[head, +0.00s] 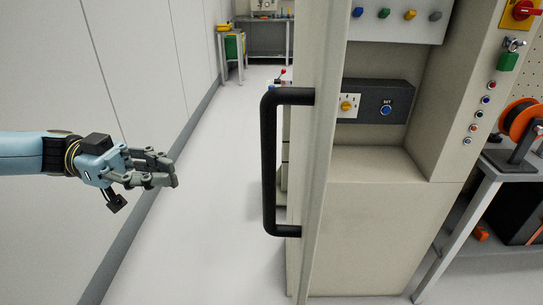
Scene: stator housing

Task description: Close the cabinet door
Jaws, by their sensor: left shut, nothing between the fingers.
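The cabinet door (318,200) stands open in the head view, seen almost edge-on, near the middle of the picture. Its black bar handle (268,165) is on the door's left side. The beige cabinet (368,215) is to the right of the door, with its control panel (372,103) and front in view. My left gripper (175,172) is shut and empty. It is left of the handle, clearly apart from it, at about the height of the handle's middle. My right gripper is not in view.
A grey wall (60,70) runs along the left. Light floor (215,220) lies clear between wall and door. At the right, a bench (485,165) holds an orange spool (519,120). A table (265,22) and a yellow-green stand (234,45) are far back.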

